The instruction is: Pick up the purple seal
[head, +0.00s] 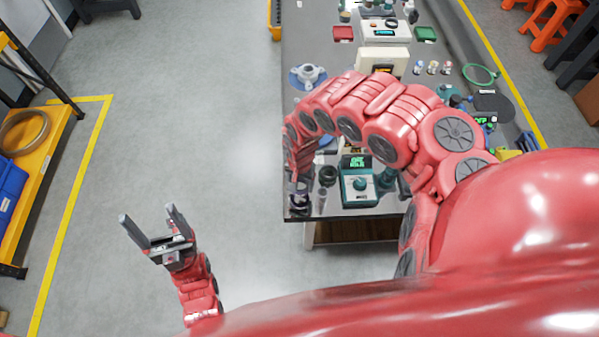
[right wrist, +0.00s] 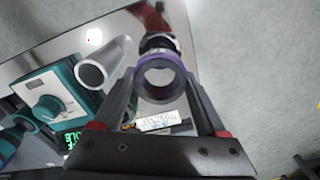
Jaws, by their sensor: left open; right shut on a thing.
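The purple seal (right wrist: 160,59) is a short hollow ring in the right wrist view. It sits between the two fingers of my right gripper (right wrist: 160,80), which is shut on it. In the head view my right arm curves over the table (head: 292,213) and comes down at its near left corner. The arm partly covers that spot, so the seal is hard to make out there. My left gripper (head: 147,213) is open and empty above the floor, left of the table.
A teal device with a dial (head: 360,187) stands right of my right gripper, with a black ring (head: 328,175) between them. A pale tube (right wrist: 103,65) is close beside the fingers. A blue-based fixture (head: 308,76) stands farther back.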

